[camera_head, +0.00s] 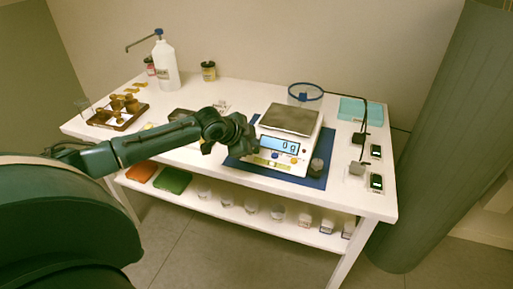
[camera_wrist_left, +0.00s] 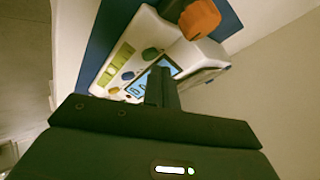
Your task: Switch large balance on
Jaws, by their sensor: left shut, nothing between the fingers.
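The large balance (camera_head: 284,137) stands on a blue mat (camera_head: 235,166) at the right half of the white table. It is white with a square metal pan (camera_head: 290,119) on top. Its display (camera_head: 279,145) is lit blue and reads about "0 g". Coloured buttons line its front panel below the display. My left gripper (camera_head: 252,151) is shut and empty at the panel's left end. In the left wrist view its closed fingers (camera_wrist_left: 160,88) point at the panel and cover part of the lit display (camera_wrist_left: 136,92). I cannot tell whether they touch a button.
A dark weight-like object (camera_head: 317,167) stands at the balance's right front corner. Right of it are small devices (camera_head: 376,182) and a teal box (camera_head: 361,111). A clear blue-rimmed vessel (camera_head: 305,94) stands behind. A pump bottle (camera_head: 164,64) and wooden rack (camera_head: 120,116) are at left.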

